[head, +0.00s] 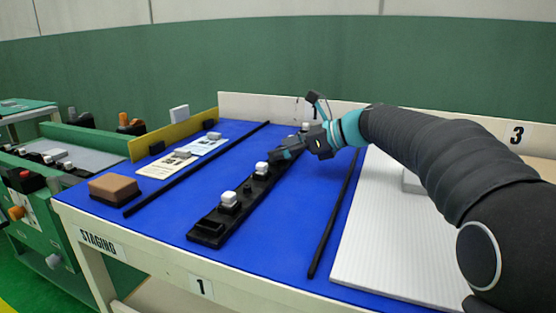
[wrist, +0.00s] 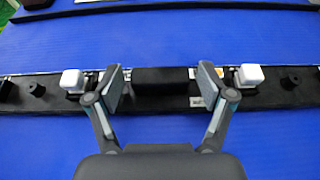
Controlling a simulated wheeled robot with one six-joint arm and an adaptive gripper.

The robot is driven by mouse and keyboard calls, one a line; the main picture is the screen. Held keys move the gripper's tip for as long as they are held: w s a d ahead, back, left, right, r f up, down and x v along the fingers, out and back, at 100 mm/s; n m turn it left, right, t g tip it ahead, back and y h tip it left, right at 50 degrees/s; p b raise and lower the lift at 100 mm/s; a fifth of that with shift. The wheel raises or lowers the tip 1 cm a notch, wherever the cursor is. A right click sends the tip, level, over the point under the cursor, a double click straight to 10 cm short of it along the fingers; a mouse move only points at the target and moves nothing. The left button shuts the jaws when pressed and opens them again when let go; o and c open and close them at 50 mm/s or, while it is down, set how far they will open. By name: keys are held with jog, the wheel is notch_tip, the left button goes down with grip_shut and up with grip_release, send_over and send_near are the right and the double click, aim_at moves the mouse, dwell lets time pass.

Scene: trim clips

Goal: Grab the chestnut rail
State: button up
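A long dark rail (head: 211,228) lies on the blue table top, looking almost black rather than chestnut. It carries white clips (head: 229,199) along its length, and a raised dark block (wrist: 165,88) at its middle. In the wrist view the rail (wrist: 265,100) runs across the picture, with white clips (wrist: 73,80) on either side of the block. My gripper (wrist: 163,80) is open, with one finger at each side of the block. I cannot tell whether the fingers touch it. In the head view my gripper (head: 288,152) is at the rail's far half, partly hiding it.
Thin black strips (head: 333,218) lie on both sides of the rail. A brown block (head: 115,188) and printed cards (head: 183,158) are at the left. A white ribbed panel (head: 385,243) covers the right. A low pale wall (head: 255,104) edges the back. Blue surface beside the rail is clear.

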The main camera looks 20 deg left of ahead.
jog(key=c, duration=1)
jog(key=shift+r, duration=0.1)
jog(key=shift+c, duration=0.2)
